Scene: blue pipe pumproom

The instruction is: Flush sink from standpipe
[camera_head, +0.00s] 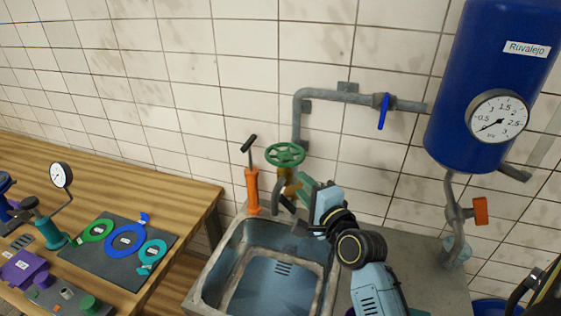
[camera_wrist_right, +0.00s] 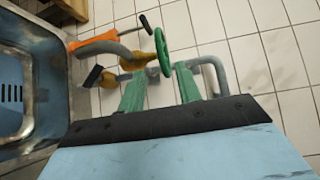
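The metal sink (camera_head: 214,268) stands at the lower middle of the head view; its basin also shows at the left of the right wrist view (camera_wrist_right: 45,75). The standpipe's brass body (camera_head: 290,187) rises behind it under a green handwheel (camera_head: 285,153); the wheel also shows in the right wrist view (camera_wrist_right: 162,52). A curved grey spout (camera_head: 278,188) leads from it. My right gripper (camera_head: 300,191) is beside the standpipe. Its green fingers are apart in the right wrist view (camera_wrist_right: 160,75), with the wheel beyond them, and nothing visible is held. My left gripper is out of view.
A blue tank (camera_head: 487,75) with a gauge hangs at right, its pipe carrying an orange handle (camera_head: 480,211). A blue lever (camera_head: 383,111) is on the wall pipe. An orange hand pump (camera_head: 252,190) stands behind the sink. The wooden workbench (camera_head: 175,196) holds several parts.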

